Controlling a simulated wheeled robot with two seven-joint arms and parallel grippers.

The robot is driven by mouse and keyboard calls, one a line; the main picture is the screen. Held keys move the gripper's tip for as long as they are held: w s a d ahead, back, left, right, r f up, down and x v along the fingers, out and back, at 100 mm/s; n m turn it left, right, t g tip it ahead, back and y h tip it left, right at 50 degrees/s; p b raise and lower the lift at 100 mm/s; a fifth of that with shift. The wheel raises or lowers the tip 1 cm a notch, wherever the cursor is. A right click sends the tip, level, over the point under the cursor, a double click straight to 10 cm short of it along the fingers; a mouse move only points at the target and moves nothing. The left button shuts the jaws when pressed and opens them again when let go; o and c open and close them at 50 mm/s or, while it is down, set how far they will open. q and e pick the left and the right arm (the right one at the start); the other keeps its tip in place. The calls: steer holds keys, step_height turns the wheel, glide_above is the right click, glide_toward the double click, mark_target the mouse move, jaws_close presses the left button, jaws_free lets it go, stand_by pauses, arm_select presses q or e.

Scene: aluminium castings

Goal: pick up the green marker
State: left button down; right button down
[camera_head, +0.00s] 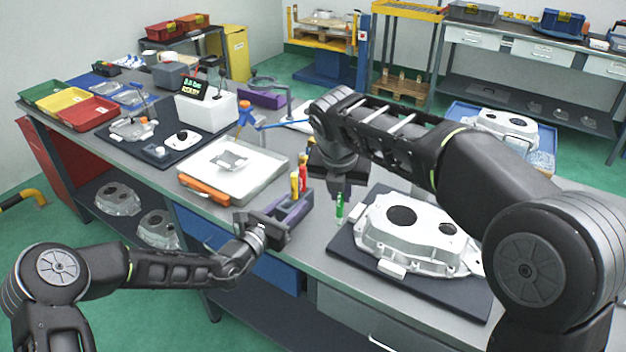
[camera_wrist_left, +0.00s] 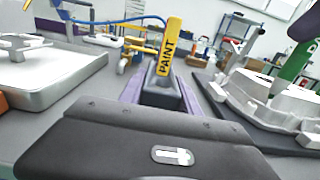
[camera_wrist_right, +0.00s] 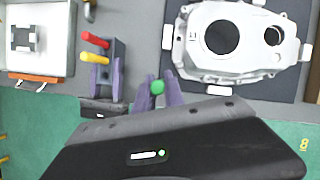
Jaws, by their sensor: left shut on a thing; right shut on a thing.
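The green marker (camera_head: 339,207) is upright between the purple fingertips of my right gripper (camera_head: 341,192). The right wrist view shows the marker (camera_wrist_right: 157,87) end-on between the two fingers (camera_wrist_right: 162,92). It also shows at the right of the left wrist view (camera_wrist_left: 299,62), clear of the rack; I cannot tell its exact height above the bench. My left gripper (camera_head: 288,212) is shut on a grey marker rack (camera_wrist_right: 104,70), one purple finger along each side. A yellow paint marker (camera_wrist_left: 169,47) and a red marker (camera_wrist_right: 95,39) stand in the rack.
A large aluminium casting (camera_head: 415,232) lies on a dark mat (camera_head: 350,246) just right of the green marker. The bench front edge is close to both grippers.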

steer(key=shift+s+d, duration=0.55)
steer(key=shift+d, duration=0.2)
steer(key=shift+s+d, duration=0.5)
steer(key=shift+d, duration=0.2)
arm_select(q)
steer(key=c, duration=0.8)
jaws_free()
steer(key=v, duration=1.2)
arm_select(e)
steer(key=shift+f, duration=0.1)
